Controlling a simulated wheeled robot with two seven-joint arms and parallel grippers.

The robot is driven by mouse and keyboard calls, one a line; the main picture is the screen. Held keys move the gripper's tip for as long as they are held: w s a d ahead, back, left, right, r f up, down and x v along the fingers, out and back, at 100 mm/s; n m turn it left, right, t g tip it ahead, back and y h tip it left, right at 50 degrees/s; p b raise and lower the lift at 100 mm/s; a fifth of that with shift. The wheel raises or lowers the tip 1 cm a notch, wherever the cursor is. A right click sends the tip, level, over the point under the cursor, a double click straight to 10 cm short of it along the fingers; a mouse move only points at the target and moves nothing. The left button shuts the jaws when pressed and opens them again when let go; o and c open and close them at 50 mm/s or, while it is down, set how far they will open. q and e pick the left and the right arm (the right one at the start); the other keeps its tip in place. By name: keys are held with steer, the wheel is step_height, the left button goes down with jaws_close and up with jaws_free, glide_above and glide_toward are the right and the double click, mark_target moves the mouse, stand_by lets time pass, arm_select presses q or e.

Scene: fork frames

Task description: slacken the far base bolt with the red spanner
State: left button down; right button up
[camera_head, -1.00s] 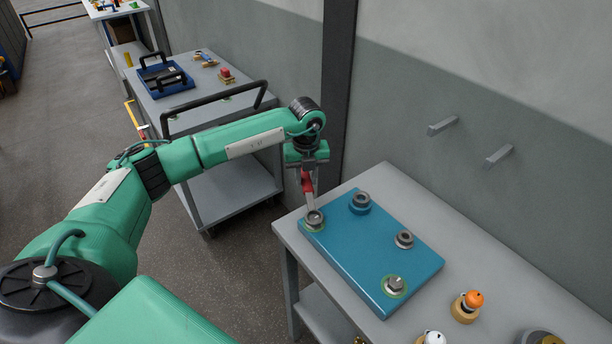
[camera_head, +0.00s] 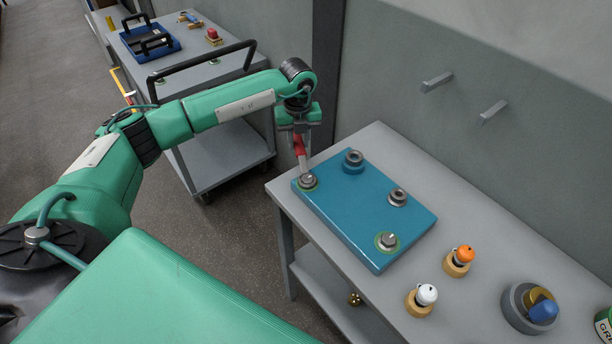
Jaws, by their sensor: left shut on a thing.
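The blue base plate (camera_head: 350,215) lies on the grey bench. The near base bolt (camera_head: 387,241), also ringed in green, is at the near corner. My left gripper (camera_head: 298,132) is shut on the red spanner (camera_head: 300,148), which points down. The spanner's lower end is at the far bolt; I cannot tell whether it sits around the bolt head. My right gripper is not in view.
Two round fittings, a blue-based one (camera_head: 353,161) and a grey one (camera_head: 397,197), stand on the plate. An orange-topped piece (camera_head: 459,260), a white-topped piece (camera_head: 422,299) and a grey round holder (camera_head: 530,307) stand on the bench. A trolley (camera_head: 215,80) stands behind my left arm.

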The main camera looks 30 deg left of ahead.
arm_select(q)
steer(key=s+a+n, duration=0.3)
steer(key=s+n, duration=0.2)
steer(key=n, duration=0.1)
steer(key=shift+s+a, duration=0.25)
steer(key=shift+a, duration=0.1)
stand_by(1.0)
stand_by(0.3)
steer(key=shift+w+d, duration=0.1)
steer(key=shift+w, duration=0.05)
steer(key=c, duration=1.8)
jaws_free()
jaws_close()
